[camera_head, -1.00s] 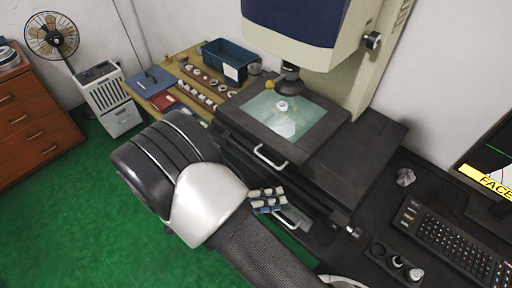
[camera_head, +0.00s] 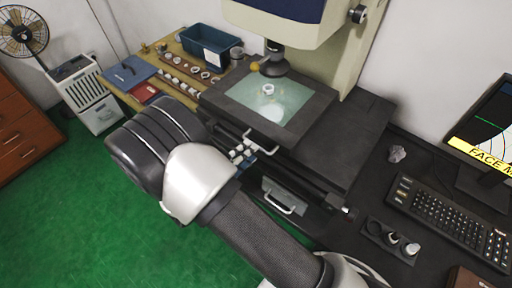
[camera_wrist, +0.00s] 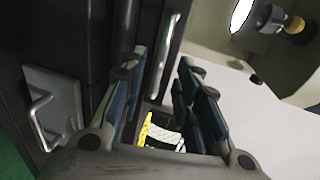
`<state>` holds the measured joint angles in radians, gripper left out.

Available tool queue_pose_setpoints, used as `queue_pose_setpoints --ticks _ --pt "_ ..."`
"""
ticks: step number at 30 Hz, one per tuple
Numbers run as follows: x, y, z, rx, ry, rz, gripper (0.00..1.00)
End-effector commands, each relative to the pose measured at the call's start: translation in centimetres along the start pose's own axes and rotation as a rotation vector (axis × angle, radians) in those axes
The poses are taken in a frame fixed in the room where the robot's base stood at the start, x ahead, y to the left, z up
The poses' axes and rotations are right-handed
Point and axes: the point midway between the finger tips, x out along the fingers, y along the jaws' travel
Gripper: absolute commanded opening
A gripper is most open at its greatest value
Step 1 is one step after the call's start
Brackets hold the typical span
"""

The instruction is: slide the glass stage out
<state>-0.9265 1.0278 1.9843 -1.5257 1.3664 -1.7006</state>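The glass stage (camera_head: 245,90) is a pale green pane in a black frame under the machine's lens, with a small light ring (camera_head: 268,90) on it. A silver bar handle (camera_head: 264,147) is on its front edge. My gripper (camera_head: 243,150) is at the left end of this handle in the head view. In the wrist view my gripper (camera_wrist: 163,72) is open, with a blue-padded finger on each side. A silver handle bar (camera_wrist: 163,58) shows between the fingers, and I cannot tell whether they touch it.
A lower panel with its own handle (camera_head: 284,207) sits below the stage; that handle also shows in the wrist view (camera_wrist: 38,118). The measuring machine's head (camera_head: 280,22) overhangs the stage. A keyboard (camera_head: 450,215) is on the right. Green floor (camera_head: 75,215) is open in front.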

Motion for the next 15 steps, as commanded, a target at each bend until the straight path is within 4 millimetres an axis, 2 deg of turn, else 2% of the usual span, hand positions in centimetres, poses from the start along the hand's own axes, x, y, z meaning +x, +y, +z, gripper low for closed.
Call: queue_pose_setpoints --ticks 1,6,10,15 --pt "1.2 0.2 -0.1 0.001 0.004 0.0 0.3" --pt "3.7 0.1 -0.1 0.001 0.003 0.0 0.3" --pt "4.8 0.1 0.0 0.001 0.001 0.001 0.3" --pt "5.2 0.0 0.0 0.0 0.0 0.001 0.3"
